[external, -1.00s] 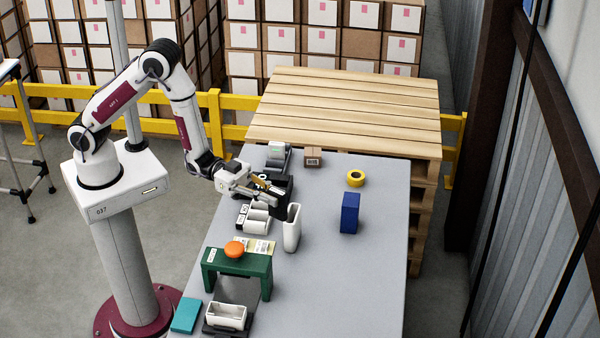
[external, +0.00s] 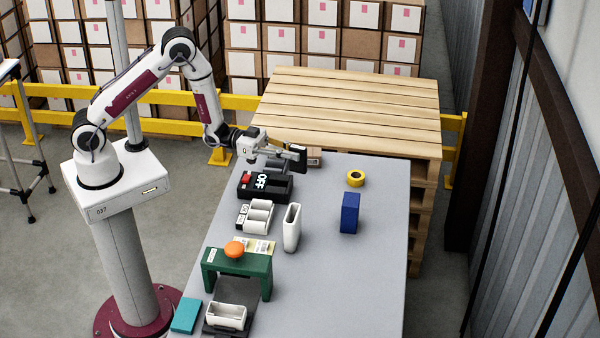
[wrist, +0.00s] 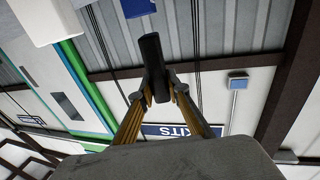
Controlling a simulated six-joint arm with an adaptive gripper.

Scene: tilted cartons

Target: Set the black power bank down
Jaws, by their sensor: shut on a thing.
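The black power bank (external: 299,158) is in the jaws of my gripper (external: 287,151), held above the far end of the grey table. In the wrist view my gripper (wrist: 160,93) is shut on the power bank (wrist: 151,58), which sticks out beyond the fingertips. In the external view the gripper points to the right and the power bank looks roughly upright. I cannot tell its exact height above the table. The small brown carton (external: 315,161) shows behind or beside it, partly hidden.
A black OFF switch unit (external: 252,187), white double holder (external: 258,216), narrow white bin (external: 291,228), blue box (external: 349,213) and yellow tape roll (external: 356,178) stand on the table (external: 340,280). A green bridge (external: 258,264) with an orange ball is nearer. The right side has free room.

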